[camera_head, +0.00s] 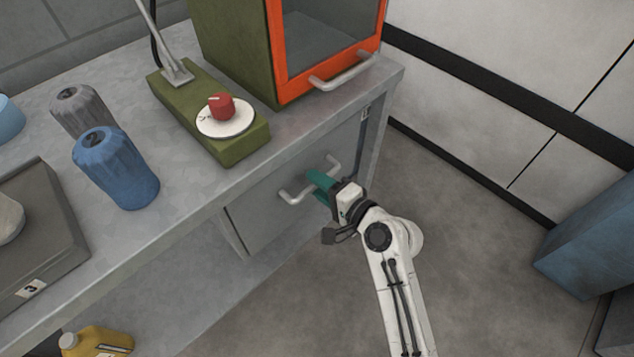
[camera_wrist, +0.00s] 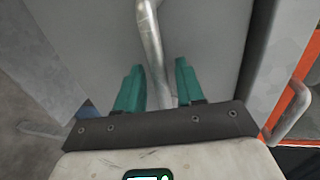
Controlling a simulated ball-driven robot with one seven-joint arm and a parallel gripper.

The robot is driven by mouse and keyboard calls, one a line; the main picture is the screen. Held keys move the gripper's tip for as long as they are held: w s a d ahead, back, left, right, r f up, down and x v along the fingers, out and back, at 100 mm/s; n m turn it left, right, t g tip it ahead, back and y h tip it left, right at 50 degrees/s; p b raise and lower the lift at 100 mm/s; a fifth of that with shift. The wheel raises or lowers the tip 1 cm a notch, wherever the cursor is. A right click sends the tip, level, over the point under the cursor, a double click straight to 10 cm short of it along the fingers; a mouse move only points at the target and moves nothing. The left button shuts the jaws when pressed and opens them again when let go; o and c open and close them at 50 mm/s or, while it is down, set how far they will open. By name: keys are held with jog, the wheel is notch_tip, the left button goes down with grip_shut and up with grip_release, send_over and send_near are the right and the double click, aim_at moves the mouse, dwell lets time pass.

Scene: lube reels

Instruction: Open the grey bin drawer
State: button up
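The grey bin drawer (camera_head: 265,215) is set under the metal workbench, and its front looks flush with the bench frame. A pale bar handle (camera_head: 292,194) runs across its front. My gripper (camera_head: 318,184) is at the middle of the handle, its teal fingers hiding part of the bar. In the wrist view the handle (camera_wrist: 151,38) passes between the two fingers of my gripper (camera_wrist: 160,88). The fingers are apart, with a gap showing on either side of the bar.
A yellow jug (camera_head: 100,342) is below.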

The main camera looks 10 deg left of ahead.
jog(key=shift+w+a+f, duration=0.1)
jog(key=shift+w+a, duration=0.15)
jog(key=shift+a, duration=0.15)
grip_shut()
dwell(0.4)
